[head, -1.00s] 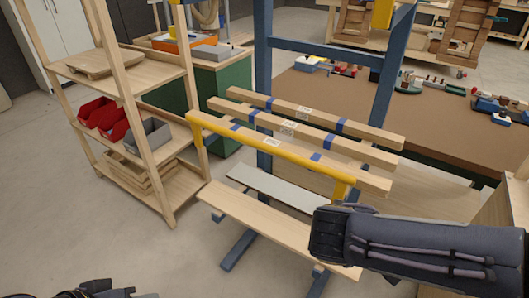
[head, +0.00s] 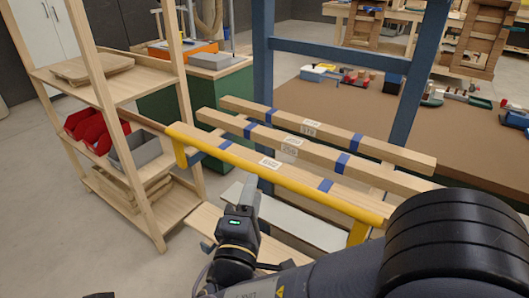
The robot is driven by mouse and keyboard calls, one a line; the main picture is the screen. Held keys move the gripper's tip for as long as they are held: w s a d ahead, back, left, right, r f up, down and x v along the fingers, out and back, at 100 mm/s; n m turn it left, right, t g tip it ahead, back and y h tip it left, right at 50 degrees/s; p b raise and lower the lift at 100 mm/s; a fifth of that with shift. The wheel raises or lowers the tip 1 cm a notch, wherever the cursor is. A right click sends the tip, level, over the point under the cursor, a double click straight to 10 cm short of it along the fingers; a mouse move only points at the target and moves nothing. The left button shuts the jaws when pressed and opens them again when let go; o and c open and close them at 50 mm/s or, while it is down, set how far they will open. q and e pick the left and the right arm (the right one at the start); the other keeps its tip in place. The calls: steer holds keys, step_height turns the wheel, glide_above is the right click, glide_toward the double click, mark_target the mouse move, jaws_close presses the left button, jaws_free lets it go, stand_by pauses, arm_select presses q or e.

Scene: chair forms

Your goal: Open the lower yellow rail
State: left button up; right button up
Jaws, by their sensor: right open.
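The lower yellow rail (head: 290,178) runs slantwise along the front of the rack, with bent-down ends at its left and right. It lies across the near side of the stacked wooden beams, in its raised position against them. My right gripper (head: 248,193) is in front of the rail and below its middle, pointing up toward it. A gap shows between its tip and the rail. The gripper is open and holds nothing visible; its finger spread is hard to make out. My left gripper is not in view.
Several wooden beams (head: 310,148) with blue bands rest on the blue rack (head: 262,70). Low boards (head: 300,220) lie beneath. A wooden shelf (head: 110,75) with red and grey bins stands left. A brown-topped workbench (head: 340,100) is behind.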

steer(key=x, duration=0.4)
steer(key=p+x, duration=0.1)
steer(key=x, duration=0.3)
steer(key=shift+w+a, duration=0.2)
steer(key=shift+c, duration=0.3)
jaws_close()
